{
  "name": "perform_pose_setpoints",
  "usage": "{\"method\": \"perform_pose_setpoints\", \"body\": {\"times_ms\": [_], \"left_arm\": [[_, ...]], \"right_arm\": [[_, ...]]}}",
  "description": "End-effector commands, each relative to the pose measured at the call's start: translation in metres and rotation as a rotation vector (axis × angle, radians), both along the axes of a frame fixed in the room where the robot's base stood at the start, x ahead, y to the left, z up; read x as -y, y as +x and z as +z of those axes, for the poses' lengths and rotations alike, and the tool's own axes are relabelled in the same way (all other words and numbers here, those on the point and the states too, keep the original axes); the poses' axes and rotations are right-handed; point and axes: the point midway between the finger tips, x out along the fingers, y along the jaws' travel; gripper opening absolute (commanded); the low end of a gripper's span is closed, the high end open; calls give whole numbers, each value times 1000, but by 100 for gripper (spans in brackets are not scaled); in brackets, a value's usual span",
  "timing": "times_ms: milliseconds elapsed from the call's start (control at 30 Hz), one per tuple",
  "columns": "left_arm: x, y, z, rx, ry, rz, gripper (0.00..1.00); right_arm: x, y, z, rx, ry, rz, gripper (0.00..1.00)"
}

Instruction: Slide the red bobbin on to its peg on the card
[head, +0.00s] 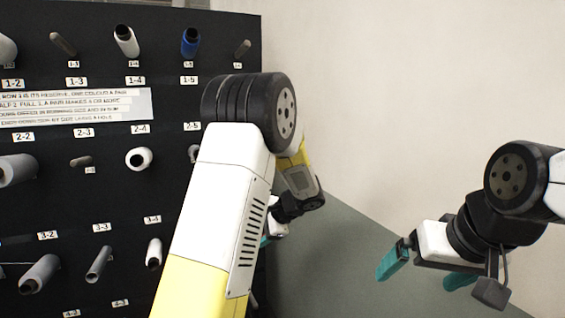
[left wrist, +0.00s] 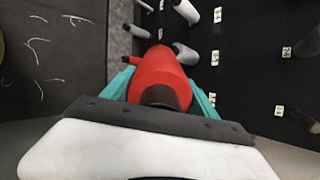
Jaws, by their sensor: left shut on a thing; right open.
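The red bobbin (left wrist: 165,72) is in the left wrist view, between the teal fingers of my left gripper (left wrist: 162,92), which is shut on it. Its dark core end faces the camera. In the head view the bobbin is hidden, and my left gripper (head: 268,238) shows only a small teal part behind my own arm, beside the card's right edge. The card (head: 115,190) is a black upright board with labelled pegs. Bare pegs show at the top (head: 63,43), at the top right (head: 242,48) and mid-board (head: 81,161). My right gripper (head: 425,272) is open and empty, well right of the card.
A blue bobbin (head: 190,42) and several white or grey bobbins, one at the top (head: 126,41), stick out from the card. A white text strip (head: 75,108) crosses it. My left arm covers its right part. Open floor (head: 340,270) and a plain wall (head: 400,90) lie right.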

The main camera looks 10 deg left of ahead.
Motion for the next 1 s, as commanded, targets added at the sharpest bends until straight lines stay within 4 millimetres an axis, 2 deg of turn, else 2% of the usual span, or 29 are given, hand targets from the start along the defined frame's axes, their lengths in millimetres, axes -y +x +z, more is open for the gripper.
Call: {"method": "perform_pose_setpoints", "body": {"times_ms": [33,167,300,400,500,600,700,1000], "left_arm": [[-1,12,21,35,68,-73,0],[-2,45,81,149,237,-254,0],[7,74,148,272,368,-404,0],[17,88,186,335,424,-472,0],[25,95,211,374,456,-514,0],[30,99,225,396,471,-537,0],[31,101,230,402,478,-545,0],[19,118,227,401,480,-543,0]], "right_arm": [[0,0,0,0,0,0,100],[0,0,0,0,0,0,100],[0,0,0,0,0,0,100],[0,0,0,0,0,0,100],[0,0,0,0,0,0,100],[0,0,0,0,0,0,100],[0,0,0,0,0,0,100],[0,0,0,-1,0,0,100]]}}
